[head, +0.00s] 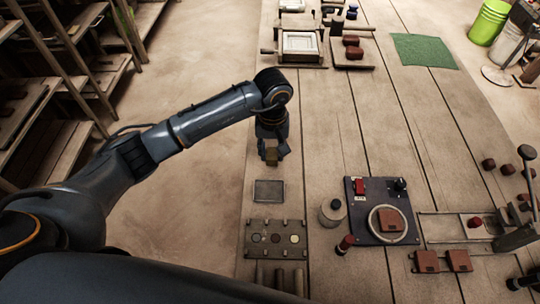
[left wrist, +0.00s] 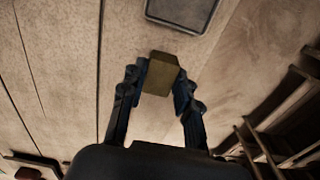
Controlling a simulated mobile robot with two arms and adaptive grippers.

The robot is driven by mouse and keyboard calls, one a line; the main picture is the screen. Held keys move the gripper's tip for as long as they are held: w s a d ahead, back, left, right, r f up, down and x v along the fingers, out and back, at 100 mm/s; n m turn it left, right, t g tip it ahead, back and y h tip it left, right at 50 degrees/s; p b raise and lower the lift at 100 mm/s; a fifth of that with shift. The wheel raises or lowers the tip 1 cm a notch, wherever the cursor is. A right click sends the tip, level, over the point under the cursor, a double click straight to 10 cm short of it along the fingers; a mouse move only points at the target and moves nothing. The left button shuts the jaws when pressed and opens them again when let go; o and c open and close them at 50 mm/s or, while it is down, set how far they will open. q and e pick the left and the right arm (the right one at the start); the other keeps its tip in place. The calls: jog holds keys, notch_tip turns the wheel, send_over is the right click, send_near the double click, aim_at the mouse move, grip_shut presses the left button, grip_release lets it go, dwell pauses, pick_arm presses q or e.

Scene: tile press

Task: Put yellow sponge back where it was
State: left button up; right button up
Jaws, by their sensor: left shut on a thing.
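The yellow sponge (head: 271,152) looks like a small dull yellow-brown block. My left gripper (head: 272,157) is shut on it and holds it over the left part of the wooden table. In the left wrist view the sponge (left wrist: 161,73) sits between the two fingertips of the left gripper (left wrist: 160,82). A dark shallow rectangular tray (head: 269,191) lies on the table just in front of the gripper in the head view; it also shows at the top of the left wrist view (left wrist: 182,10). I cannot tell how high the sponge is above the table. My right gripper is not in view.
A board with several round discs (head: 275,239) lies nearer than the tray. A dark panel (head: 363,220) with a round plate and a brown tile stands to the right. Wooden frames (head: 300,44) and a green mat (head: 423,50) are farther back.

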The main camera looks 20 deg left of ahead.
aim_at(270, 151)
pick_arm(q)
jog(key=shift+w+a+f, duration=0.15)
jog(key=shift+a+f, duration=0.1)
jog(key=shift+f, duration=0.05)
notch_tip(270, 151, down, 2)
jog(key=shift+a+f+p, duration=0.1)
jog(key=shift+f+p, duration=0.1)
jog(key=shift+p, duration=0.3)
jog(key=shift+w+f, duration=0.15)
jog(key=shift+f, duration=0.35)
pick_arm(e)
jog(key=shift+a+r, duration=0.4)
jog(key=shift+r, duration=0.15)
pick_arm(q)
jog(key=shift+f+b, duration=0.25)
jog(key=shift+b, duration=0.05)
jog(key=o, duration=1)
jog(key=shift+r, duration=0.1)
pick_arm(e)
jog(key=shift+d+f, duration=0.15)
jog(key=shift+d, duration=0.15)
